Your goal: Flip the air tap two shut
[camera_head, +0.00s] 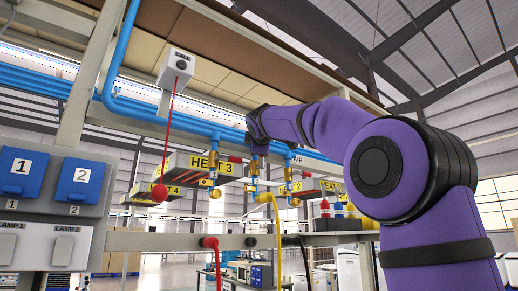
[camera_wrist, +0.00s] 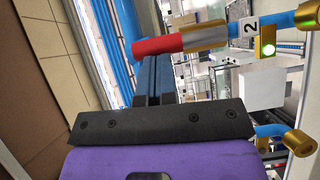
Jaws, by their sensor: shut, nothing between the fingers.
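Air tap two has a red handle (camera_wrist: 160,46) and a brass body (camera_wrist: 205,37) in the wrist view. A tag with a 2 (camera_wrist: 251,27) sits beside it on the blue pipe (camera_wrist: 275,22). The handle lies roughly in line with that pipe. In the head view my gripper (camera_head: 258,148) is at the blue air line, hiding part of the tap there.
Another brass fitting (camera_wrist: 300,143) on a blue pipe is at the lower right of the wrist view. In the head view, a HEAT 3 sign (camera_head: 212,165), a red pull cord (camera_head: 172,110), a yellow hose (camera_head: 277,225) and a switch panel (camera_head: 50,185) are left of or below my arm.

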